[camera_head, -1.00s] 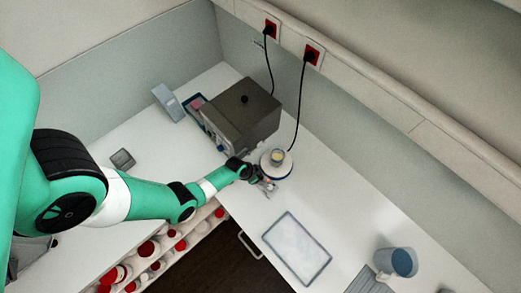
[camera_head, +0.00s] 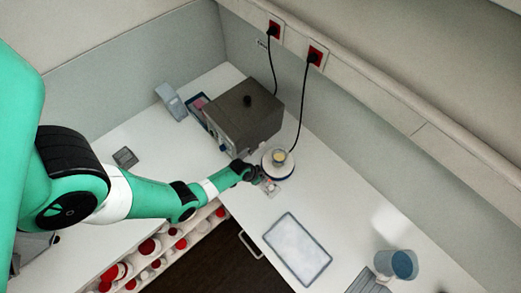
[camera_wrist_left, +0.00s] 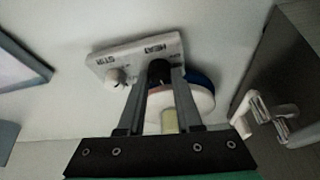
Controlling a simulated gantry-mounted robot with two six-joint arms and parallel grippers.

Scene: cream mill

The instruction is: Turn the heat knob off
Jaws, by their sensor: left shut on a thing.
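The hot plate stirrer (camera_head: 277,165) stands on the white bench, with a small vessel of yellowish content (camera_head: 279,156) on its round, blue-rimmed top. Its front panel (camera_wrist_left: 140,52) shows in the left wrist view, marked HEAT and STIR. My left gripper (camera_head: 258,176) is at the front of the stirrer. In the left wrist view, its fingers (camera_wrist_left: 158,78) are shut on the dark heat knob (camera_wrist_left: 159,68) under the HEAT mark. The white stir knob (camera_wrist_left: 116,77) sits beside them, apart. The heat knob's pointer is not readable. My right gripper is out of view.
A grey box-shaped device (camera_head: 243,115) stands close behind the stirrer, with a black cord (camera_head: 301,105) running by the wall. A pale tray (camera_head: 297,250) and a blue beaker (camera_head: 403,263) lie to the right. A drawer of red-and-white containers (camera_head: 150,247) is below the bench.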

